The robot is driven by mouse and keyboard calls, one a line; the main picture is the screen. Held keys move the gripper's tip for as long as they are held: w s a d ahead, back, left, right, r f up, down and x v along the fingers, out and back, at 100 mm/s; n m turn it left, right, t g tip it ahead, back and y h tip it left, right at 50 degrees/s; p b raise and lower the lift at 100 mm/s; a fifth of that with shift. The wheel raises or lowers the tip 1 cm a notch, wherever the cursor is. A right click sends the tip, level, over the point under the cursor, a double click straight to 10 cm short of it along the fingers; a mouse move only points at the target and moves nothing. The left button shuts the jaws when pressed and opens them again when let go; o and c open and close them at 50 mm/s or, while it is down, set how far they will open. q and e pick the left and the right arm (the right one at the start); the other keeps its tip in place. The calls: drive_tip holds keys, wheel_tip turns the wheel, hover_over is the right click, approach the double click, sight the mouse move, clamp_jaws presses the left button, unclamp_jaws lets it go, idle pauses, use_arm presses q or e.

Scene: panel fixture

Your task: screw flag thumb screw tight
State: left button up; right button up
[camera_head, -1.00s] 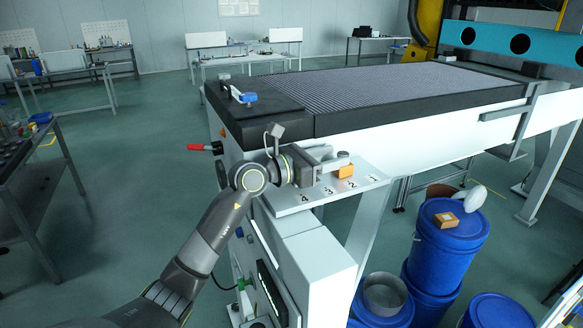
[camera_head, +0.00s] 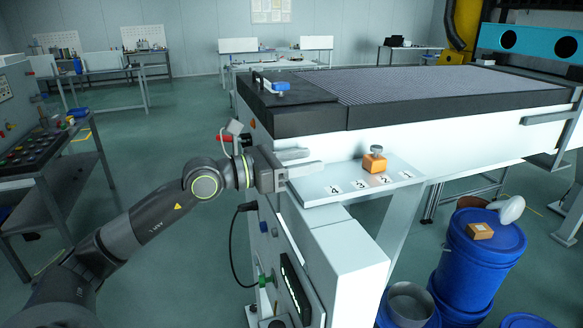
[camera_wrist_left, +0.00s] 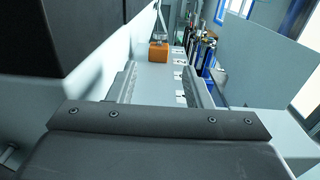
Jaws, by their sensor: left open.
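An orange block (camera_head: 374,164) stands on the white numbered shelf (camera_head: 318,190) at the side of the machine. A grey thumb screw (camera_head: 376,150) stands upright on top of the block; I cannot tell how tight it is. My left gripper (camera_head: 308,161) is open and empty, pointing at the block from the left, with a gap between. In the left wrist view the block (camera_wrist_left: 158,52) lies beyond the spread fingertips (camera_wrist_left: 160,70), slightly left of the middle; its screw shows only partly at the top edge. My right gripper is not in view.
The machine's white side wall (camera_head: 400,135) rises right behind the shelf. A blue clamp-like part (camera_head: 281,87) sits on the machine's black top. Blue barrels (camera_head: 483,260) stand below at the right, one with a small cardboard box (camera_head: 479,231). Open floor lies left.

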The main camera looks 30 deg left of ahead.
use_arm(q)
drive_tip(key=shift+b+v, duration=0.3)
drive_tip(key=shift+v, duration=0.85)
